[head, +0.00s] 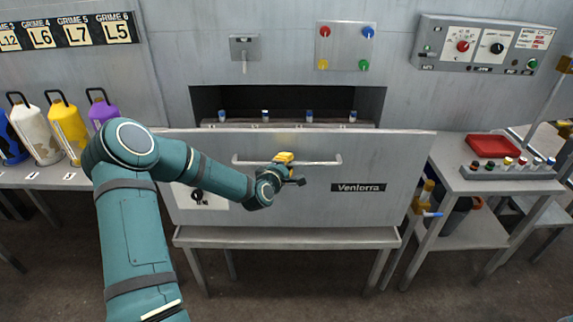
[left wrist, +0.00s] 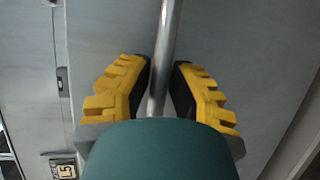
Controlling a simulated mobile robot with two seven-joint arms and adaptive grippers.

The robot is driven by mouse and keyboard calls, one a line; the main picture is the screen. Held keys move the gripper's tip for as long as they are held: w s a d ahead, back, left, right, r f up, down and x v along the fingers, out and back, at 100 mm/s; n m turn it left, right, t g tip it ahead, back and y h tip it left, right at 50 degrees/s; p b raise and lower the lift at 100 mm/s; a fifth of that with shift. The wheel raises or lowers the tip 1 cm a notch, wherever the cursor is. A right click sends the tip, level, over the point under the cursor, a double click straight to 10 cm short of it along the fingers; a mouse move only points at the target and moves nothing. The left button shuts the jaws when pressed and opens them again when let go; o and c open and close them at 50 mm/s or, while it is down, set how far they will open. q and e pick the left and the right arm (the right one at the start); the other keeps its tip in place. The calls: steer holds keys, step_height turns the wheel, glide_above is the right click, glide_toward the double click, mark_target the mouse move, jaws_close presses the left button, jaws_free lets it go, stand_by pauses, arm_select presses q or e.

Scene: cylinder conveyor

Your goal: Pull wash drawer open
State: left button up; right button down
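The wash drawer has a wide grey front panel (head: 300,205) with a "Ventorra" label and a horizontal metal bar handle (head: 325,161). I cannot tell from this view whether the drawer stands out from the machine. My left gripper (head: 286,157), with yellow fingers, is at the middle of the handle. In the left wrist view the handle bar (left wrist: 167,50) runs between the two fingers of the left gripper (left wrist: 162,75). A small gap shows on each side of the bar, so the fingers are around it but look apart from it. My right gripper is not in view.
Above the panel is a dark recess (head: 290,100) with several small vials. A bench (head: 285,238) stands below. Several bottles (head: 68,128) stand at left.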

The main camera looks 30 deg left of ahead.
arm_select(q)
steer(key=o, duration=0.3)
steer(key=shift+s, duration=0.1)
steer(key=v, duration=1.1)
steer(key=shift+s, duration=0.35)
steer(key=shift+d, duration=0.1)
